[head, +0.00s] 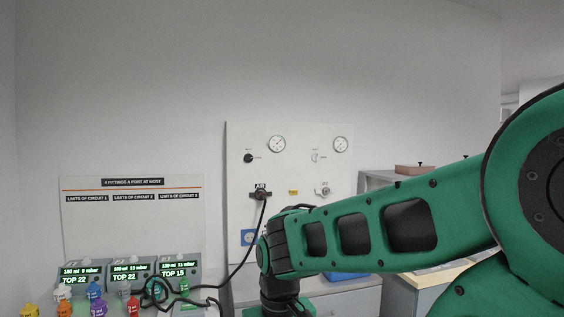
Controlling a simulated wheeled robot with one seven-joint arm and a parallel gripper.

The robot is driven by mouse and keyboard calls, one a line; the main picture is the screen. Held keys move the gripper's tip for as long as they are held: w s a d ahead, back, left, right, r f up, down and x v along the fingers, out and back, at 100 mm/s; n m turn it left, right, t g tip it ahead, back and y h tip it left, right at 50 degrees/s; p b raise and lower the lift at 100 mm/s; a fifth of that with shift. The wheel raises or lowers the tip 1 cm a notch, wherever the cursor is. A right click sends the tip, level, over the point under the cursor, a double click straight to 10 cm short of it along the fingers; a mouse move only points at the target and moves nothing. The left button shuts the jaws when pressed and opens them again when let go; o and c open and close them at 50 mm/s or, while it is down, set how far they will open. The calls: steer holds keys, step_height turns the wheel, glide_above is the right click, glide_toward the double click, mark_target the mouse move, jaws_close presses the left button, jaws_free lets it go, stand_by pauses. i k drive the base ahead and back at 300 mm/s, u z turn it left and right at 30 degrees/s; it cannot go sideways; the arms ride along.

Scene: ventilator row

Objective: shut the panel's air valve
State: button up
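A white wall panel (290,222) stands at the back, in the middle of the head view. It carries a black knob (248,158) on the left and a pale knob (315,157) on the right, each below and left of a round gauge. Their labels are too small to read, so I cannot tell by lettering which is the air valve, nor how far either is turned. My green arm reaches in from the right, in front of the panel's lower part. Its wrist bends down out of the frame, and my gripper does not show.
A black hose (246,262) hangs from a black fitting (259,195) on the panel and runs left to grey ventilator units (181,270) with lit displays. Several coloured fittings stand before them. A notice board (131,213) stands behind. A cabinet (380,185) is at right.

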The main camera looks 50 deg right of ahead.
mark_target(248, 157)
steer(key=z, duration=0.6)
steer(key=i, duration=0.9)
steer(key=z, duration=0.6)
